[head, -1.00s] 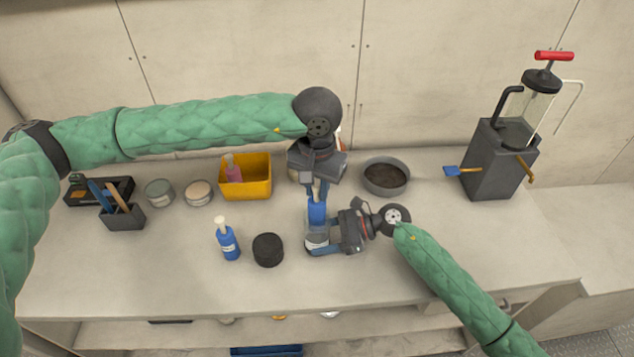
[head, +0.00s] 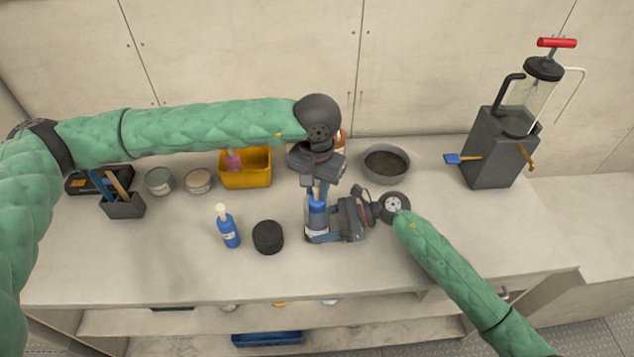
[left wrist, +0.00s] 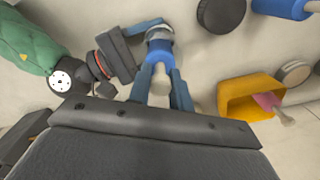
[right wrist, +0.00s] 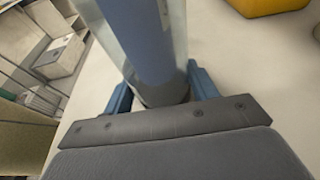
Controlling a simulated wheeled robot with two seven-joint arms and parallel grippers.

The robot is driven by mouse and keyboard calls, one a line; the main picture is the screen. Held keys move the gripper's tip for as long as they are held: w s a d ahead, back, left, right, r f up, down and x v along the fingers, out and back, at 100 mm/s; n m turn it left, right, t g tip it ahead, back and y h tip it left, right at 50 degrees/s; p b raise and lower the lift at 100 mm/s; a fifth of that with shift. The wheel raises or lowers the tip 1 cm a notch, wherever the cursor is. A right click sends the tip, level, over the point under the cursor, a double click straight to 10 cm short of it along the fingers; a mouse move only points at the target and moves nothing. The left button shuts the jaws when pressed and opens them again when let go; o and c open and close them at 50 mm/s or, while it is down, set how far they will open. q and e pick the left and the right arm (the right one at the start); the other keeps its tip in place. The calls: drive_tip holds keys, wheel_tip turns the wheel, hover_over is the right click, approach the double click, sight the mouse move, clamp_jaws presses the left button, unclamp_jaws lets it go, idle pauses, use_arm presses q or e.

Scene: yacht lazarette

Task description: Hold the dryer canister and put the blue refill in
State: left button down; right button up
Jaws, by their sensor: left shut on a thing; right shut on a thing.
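The clear dryer canister (right wrist: 178,30) stands upright on the counter, with a dark base (right wrist: 165,95). My right gripper (head: 316,238) is shut around its lower part from the right. The blue refill (head: 316,206) is upright inside the canister; in the right wrist view the blue refill (right wrist: 140,35) reaches down close to the dark base. Whether it touches the bottom is not clear. My left gripper (head: 318,188) is above, shut on the refill's pale neck (left wrist: 159,80). A round black cap (head: 268,237) lies on the counter to the left.
A blue bottle with a white top (head: 228,232) stands left of the cap. A grey bowl (head: 386,165) is behind my right gripper; a pump unit (head: 495,150) stands at right.

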use_arm(q)
drive_tip(key=shift+f, duration=0.85)
drive_tip(key=c, duration=1.2)
unclamp_jaws()
wheel_tip(320, 180, up, 12)
use_arm(e)
drive_tip(key=o, duration=0.9)
drive_tip(key=shift+o, duration=0.2)
